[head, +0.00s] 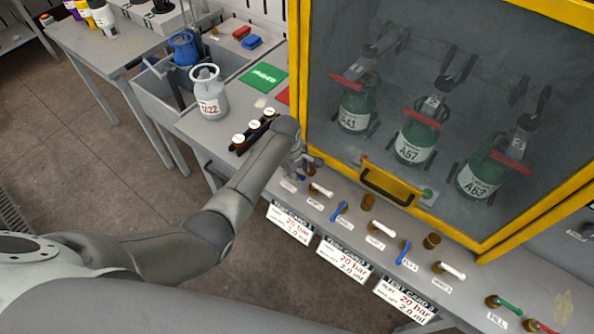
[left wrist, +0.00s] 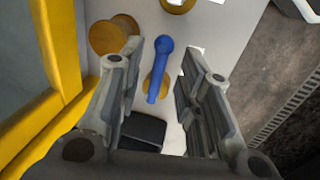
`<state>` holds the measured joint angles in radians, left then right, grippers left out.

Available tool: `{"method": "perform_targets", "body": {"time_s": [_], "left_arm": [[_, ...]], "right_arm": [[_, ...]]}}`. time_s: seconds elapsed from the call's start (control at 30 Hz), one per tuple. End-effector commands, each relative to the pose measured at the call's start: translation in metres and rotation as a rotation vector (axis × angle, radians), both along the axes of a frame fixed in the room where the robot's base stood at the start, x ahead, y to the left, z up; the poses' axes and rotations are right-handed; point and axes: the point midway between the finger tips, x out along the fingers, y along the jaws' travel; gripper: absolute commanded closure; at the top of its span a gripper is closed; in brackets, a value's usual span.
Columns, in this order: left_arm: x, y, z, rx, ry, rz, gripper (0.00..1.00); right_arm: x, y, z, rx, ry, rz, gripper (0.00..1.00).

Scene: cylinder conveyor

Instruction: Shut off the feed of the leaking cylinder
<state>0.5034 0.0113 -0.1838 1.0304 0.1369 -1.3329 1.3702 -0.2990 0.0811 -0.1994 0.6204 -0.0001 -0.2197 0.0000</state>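No leak is clear to see. A row of valves runs along the ledge in front, including blue levers (head: 340,211) (head: 403,252) and white levers (head: 321,190) (head: 376,243) (head: 453,271). My left gripper (head: 303,166) is at the left end of this row and partly covers a valve there. In the left wrist view it is open, with a blue lever (left wrist: 160,68) between its fingers and gaps on both sides. My right gripper is out of view.
The cabinet door has a black handle (head: 387,187). Test cards (head: 290,222) (head: 344,259) (head: 404,297) hang on the ledge front. A grey cylinder (head: 208,92) and a dark rack with several white-topped pieces (head: 254,131) stand left of the cabinet. Green and red levers (head: 509,305) (head: 541,327) sit at the right.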

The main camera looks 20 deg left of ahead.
Motion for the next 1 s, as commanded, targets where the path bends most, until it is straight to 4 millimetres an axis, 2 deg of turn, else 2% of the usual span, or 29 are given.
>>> {"method": "perform_targets", "body": {"time_s": [0.4,0.43,0.6,0.7,1.0], "left_arm": [[0.0012,-0.0008,-0.0059,0.0,-0.001,-0.001,0.67],[0.0012,-0.0008,-0.0059,0.0,-0.001,-0.001,0.68],[0.0011,-0.0007,-0.006,0.0,0.0,-0.001,0.9],[0.001,-0.0007,-0.006,0.0,0.0,-0.001,1.0],[0.0001,-0.0002,-0.0055,-0.001,0.0,-0.017,1.0]], "right_arm": [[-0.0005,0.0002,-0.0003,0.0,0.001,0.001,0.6],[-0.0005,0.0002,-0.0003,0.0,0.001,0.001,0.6],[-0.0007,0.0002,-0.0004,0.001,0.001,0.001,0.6],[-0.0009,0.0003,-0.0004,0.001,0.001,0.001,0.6],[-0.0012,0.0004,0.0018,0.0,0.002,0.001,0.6]]}}
